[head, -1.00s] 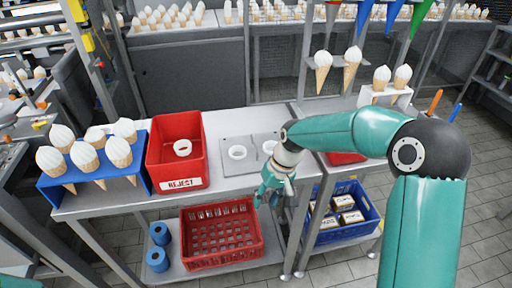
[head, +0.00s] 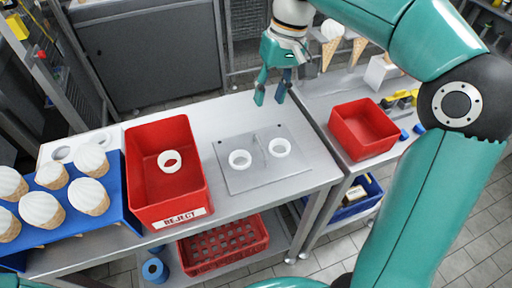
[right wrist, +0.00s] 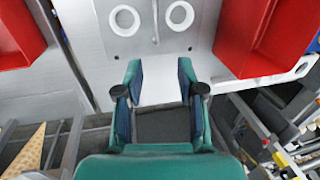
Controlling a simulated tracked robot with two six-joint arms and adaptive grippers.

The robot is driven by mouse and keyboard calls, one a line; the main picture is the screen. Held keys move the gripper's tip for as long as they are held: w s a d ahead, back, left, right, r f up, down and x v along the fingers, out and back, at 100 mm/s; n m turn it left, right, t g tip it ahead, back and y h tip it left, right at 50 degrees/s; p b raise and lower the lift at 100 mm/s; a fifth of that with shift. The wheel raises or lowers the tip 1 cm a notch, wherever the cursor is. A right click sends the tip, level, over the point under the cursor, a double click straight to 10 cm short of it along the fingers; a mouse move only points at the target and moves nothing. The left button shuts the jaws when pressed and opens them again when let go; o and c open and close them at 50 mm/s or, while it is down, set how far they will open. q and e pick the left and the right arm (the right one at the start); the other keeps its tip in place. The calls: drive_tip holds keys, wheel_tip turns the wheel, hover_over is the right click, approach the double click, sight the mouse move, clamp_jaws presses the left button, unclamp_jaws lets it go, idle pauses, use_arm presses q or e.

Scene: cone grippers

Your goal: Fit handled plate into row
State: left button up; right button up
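The grey plate (head: 262,183) lies flat on the metal table, with two white rings (head: 240,159) on it and a thin upright handle between them. It also shows at the top of the right wrist view (right wrist: 153,42). My right gripper (head: 272,95) hangs over the back edge of the table, behind the plate and apart from it. Its fingers are spread with nothing between them, as the right wrist view (right wrist: 159,82) also shows. My left gripper is out of view. I cannot make out a row with a gap for the plate.
A red REJECT bin (head: 165,218) holding a white ring stands left of the plate. A blue rack (head: 110,215) of cones is further left. A red bin (head: 363,132) sits on the right-hand table, near hanging cones (head: 332,45). Bare table lies behind the plate.

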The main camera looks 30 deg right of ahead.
drive_tip(key=b, duration=0.1)
approach(260, 142)
drive_tip(key=f, duration=0.5)
drive_tip(key=shift+s+a+f, duration=0.1)
drive_tip(key=shift+a, duration=0.3)
drive_tip(key=shift+a+f, duration=0.2)
drive_tip(key=shift+f, duration=0.7)
drive_tip(key=shift+a+f, duration=0.15)
drive_tip(key=shift+f, duration=0.7)
drive_tip(key=shift+a+f, duration=0.2)
drive_tip(key=shift+f, duration=0.7)
clamp_jaws()
drive_tip(key=shift+r, duration=0.1)
